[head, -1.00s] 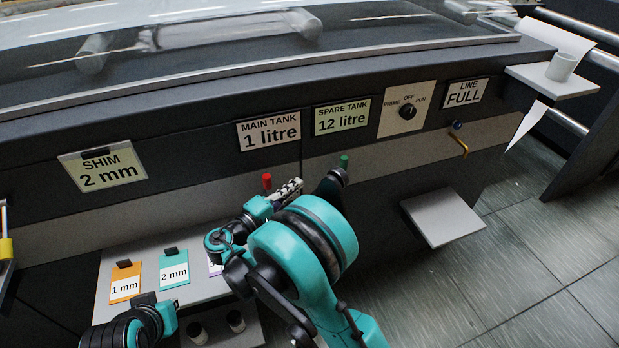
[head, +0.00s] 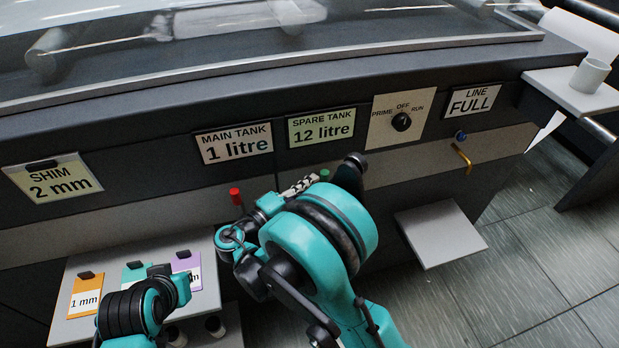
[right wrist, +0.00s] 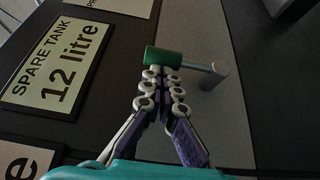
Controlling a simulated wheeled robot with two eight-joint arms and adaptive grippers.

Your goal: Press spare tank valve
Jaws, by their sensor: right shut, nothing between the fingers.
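The spare tank valve is a green knob (head: 324,175) on a thin metal stem, on the light strip of the panel below the "SPARE TANK 12 litre" sign (head: 321,126). It also shows in the right wrist view (right wrist: 163,58). My right gripper (head: 311,181) is shut and empty, its tips right at the green knob. In the right wrist view the closed tips (right wrist: 161,74) overlap the knob's near edge; I cannot tell if they touch. My left gripper (head: 178,284) is low at the left, over the card shelf; its fingers are not clear.
A red valve (head: 235,196) sits left of the green one, under the "MAIN TANK 1 litre" sign (head: 233,142). Shim cards lie on a shelf (head: 205,299).

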